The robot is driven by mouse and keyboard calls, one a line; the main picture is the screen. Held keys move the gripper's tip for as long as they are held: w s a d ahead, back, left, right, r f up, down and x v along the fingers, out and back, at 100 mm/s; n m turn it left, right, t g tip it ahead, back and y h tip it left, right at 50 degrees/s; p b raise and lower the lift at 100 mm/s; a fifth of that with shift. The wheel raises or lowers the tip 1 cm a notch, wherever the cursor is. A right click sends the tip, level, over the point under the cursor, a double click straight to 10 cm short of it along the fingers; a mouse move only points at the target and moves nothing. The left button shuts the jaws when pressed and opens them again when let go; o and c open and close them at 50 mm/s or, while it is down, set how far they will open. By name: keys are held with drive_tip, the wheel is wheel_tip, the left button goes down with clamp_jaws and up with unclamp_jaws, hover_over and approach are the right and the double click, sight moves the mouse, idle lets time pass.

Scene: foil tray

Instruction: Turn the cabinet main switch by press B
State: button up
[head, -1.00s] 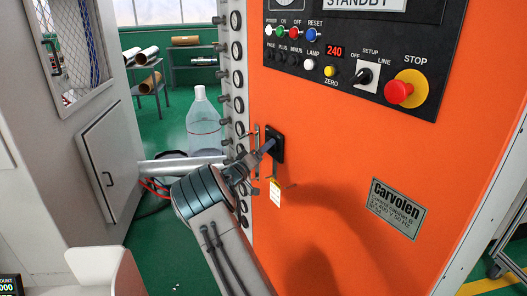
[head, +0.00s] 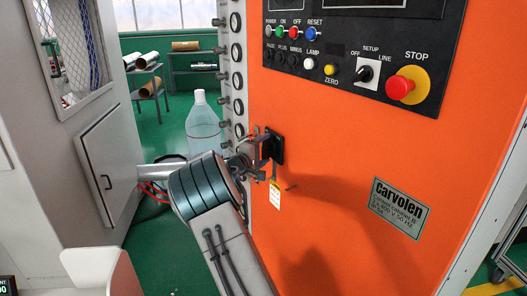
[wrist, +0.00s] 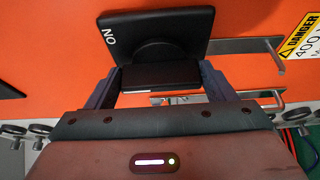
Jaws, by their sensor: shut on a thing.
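The main switch is a black plate (head: 278,148) on the left part of the orange cabinet front (head: 330,160).
A metal hasp (wrist: 240,45) and a yellow and white danger tag (head: 275,195) are close by the switch. The control panel (head: 350,50) with a red STOP button (head: 400,88) is above. A clear bottle (head: 202,125) stands behind on the left.

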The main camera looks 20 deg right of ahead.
drive_tip(key=n+p, duration=0.2)
drive_tip(key=r+n+g+y+p, duration=0.1)
drive_tip(key=n+p, duration=0.1)
drive_tip(key=p, duration=0.1)
drive_tip(key=shift+n+g+y, duration=0.3)
drive_tip(key=n+p, duration=0.1)
drive_tip(key=p, duration=0.1)
drive_tip(key=shift+w+n+g+p, duration=0.1)
drive_tip(key=shift+n+g+p, duration=0.2)
drive_tip(key=shift+g+p, duration=0.1)
drive_tip(key=shift+f+n+g+y+p, duration=0.1)
drive_tip(key=shift+n+g+y+p, duration=0.2)
drive_tip(key=shift+n+p, duration=0.35)
drive_tip(key=shift+f, duration=0.1)
drive_tip(key=o, duration=1)
drive_tip(key=b+v, duration=0.2)
drive_tip(key=v, duration=1.1)
drive_tip(key=shift+a, duration=0.35)
